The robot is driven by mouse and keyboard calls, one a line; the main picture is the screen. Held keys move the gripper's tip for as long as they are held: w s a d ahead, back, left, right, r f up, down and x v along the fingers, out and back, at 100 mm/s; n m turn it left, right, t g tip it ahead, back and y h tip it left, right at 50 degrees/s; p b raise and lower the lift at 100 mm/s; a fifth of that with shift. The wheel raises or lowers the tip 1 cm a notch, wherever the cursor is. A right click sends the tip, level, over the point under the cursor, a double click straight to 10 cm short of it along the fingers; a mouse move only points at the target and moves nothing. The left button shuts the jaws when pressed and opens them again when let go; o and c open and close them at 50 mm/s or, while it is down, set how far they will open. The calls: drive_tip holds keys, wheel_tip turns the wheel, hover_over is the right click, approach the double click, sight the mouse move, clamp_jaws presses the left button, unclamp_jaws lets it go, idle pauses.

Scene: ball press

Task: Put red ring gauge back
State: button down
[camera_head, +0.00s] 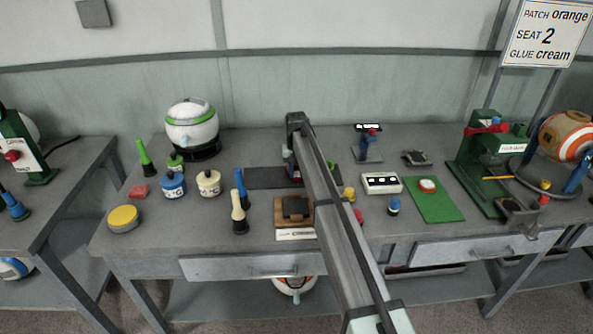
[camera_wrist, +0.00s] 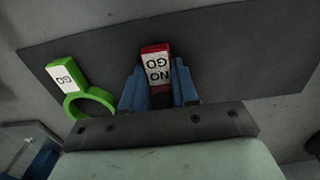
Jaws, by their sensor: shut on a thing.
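The red ring gauge shows its red and white "NO GO" handle (camera_wrist: 156,64) in the wrist view. My gripper (camera_wrist: 158,82) is shut on it with blue fingers on both sides of the handle. The gauge's ring is hidden behind the fingers and the gripper body. The gauge is over or on a dark mat (camera_wrist: 240,60); I cannot tell whether it touches. The green ring gauge (camera_wrist: 83,100) with a "GO" label lies on the mat to the left. In the head view the dark mat (camera_head: 262,178) is partly hidden by my arm.
A wooden block stand (camera_head: 280,218) and cream and blue bottles (camera_head: 239,220) stand in front of the mat. A white panel box (camera_head: 381,183) and a green mat (camera_head: 440,208) lie to the right. A green press (camera_head: 472,165) stands further right.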

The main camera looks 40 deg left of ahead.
sight(296, 172)
drive_tip(key=shift+f, duration=0.1)
drive_tip(key=c, duration=0.9)
unclamp_jaws()
drive_tip(key=shift+s, duration=0.1)
drive_tip(key=shift+o, duration=0.2)
drive_tip(key=shift+a, duration=0.1)
wheel_tip(296, 172, up, 13)
